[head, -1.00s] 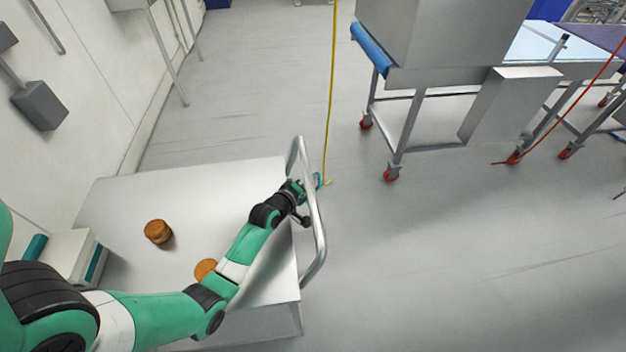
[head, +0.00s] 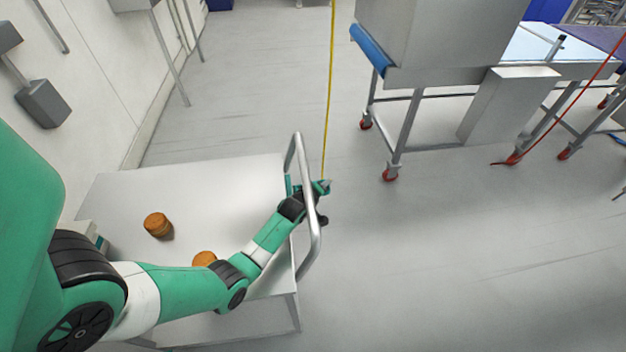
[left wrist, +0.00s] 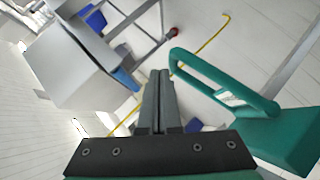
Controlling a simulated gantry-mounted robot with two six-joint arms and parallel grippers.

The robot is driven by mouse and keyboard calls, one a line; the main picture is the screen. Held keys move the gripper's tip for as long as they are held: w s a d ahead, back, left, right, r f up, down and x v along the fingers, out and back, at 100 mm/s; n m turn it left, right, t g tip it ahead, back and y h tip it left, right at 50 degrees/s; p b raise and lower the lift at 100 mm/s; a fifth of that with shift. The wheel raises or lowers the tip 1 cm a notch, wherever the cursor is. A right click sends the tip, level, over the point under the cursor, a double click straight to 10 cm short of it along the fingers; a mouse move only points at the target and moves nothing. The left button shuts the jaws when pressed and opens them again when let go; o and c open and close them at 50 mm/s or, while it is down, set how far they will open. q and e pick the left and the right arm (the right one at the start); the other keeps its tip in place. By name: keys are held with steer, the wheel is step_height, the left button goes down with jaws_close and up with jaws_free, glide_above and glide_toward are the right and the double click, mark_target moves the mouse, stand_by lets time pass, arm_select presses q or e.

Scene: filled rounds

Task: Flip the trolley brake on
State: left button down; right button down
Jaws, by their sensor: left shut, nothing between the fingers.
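The metal trolley (head: 215,185) stands at lower left, with its tubular handle (head: 315,235) at its right end. My right gripper is out of view.
Two brown round stacks (head: 158,225) (head: 204,259) sit on the trolley top. A steel machine (head: 440,45) on red castors stands at upper right. The grey floor (head: 450,260) right of the trolley is clear.

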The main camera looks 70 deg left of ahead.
arm_select(q)
steer(key=shift+w+f, duration=0.2)
steer(key=shift+f, duration=0.2)
steer(key=shift+f+b, duration=0.1)
steer(key=shift+b, duration=0.2)
steer(key=shift+s+d+r+p, duration=0.2)
steer(key=shift+d+r+p, duration=0.05)
steer(key=shift+r+p, duration=0.1)
steer(key=p+v, duration=0.4)
steer(key=v, duration=0.6)
steer(key=shift+s+d+r, duration=0.15)
steer(key=shift+s, duration=0.1)
